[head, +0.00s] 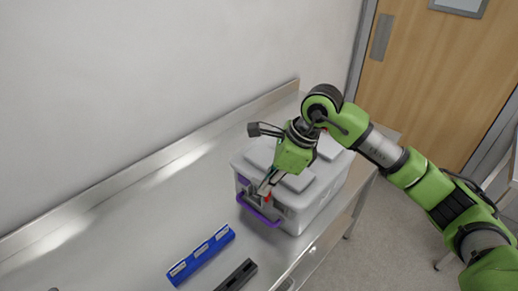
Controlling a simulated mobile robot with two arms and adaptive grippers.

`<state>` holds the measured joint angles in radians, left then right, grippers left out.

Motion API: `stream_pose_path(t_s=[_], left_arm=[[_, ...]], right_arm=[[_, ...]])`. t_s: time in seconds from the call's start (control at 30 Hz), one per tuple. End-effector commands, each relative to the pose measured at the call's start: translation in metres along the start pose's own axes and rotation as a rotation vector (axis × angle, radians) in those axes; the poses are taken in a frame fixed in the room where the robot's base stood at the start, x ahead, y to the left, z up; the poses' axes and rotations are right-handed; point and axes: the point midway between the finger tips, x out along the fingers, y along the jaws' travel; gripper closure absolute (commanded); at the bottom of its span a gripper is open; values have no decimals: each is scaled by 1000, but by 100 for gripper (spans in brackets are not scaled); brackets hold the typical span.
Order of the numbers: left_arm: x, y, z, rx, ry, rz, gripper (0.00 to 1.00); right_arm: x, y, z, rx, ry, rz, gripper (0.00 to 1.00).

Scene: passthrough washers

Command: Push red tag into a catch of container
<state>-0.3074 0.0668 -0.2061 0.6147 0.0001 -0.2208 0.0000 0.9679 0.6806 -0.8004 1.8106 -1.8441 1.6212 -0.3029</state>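A light grey lidded container (309,206) with a purple handle (259,212) at its near end stands on the steel bench, close to the front right edge. A small red tag (268,197) shows at the container's near end, just above the purple handle. My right gripper (264,187) reaches down over the lid from the right, with its fingertips at the red tag. The fingers partly cover the tag and the catch, so I cannot tell whether the tag sits in the catch. Whether the fingers are shut is too small to see. My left gripper is not in view.
A blue block with white labels (201,254) and a black block (237,276) lie on the steel bench (130,225), nearer than the container. The bench's left side is clear. A wall runs behind it, and a wooden door (430,75) stands at the back right.

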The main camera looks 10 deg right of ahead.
Motion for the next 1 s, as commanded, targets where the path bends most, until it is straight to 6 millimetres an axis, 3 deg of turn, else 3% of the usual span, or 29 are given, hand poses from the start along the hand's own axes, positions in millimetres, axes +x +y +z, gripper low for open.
stream_pose_path(t_s=[0.1,0.4,0.67,1.0], left_arm=[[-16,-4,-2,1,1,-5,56],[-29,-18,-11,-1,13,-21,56],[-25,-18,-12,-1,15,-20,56],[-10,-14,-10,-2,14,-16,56]], right_arm=[[-16,-14,21,207,-2,-88,100],[-29,-37,40,518,2,-213,100],[-22,-39,38,550,3,-225,100],[4,-39,26,548,4,-223,100]])
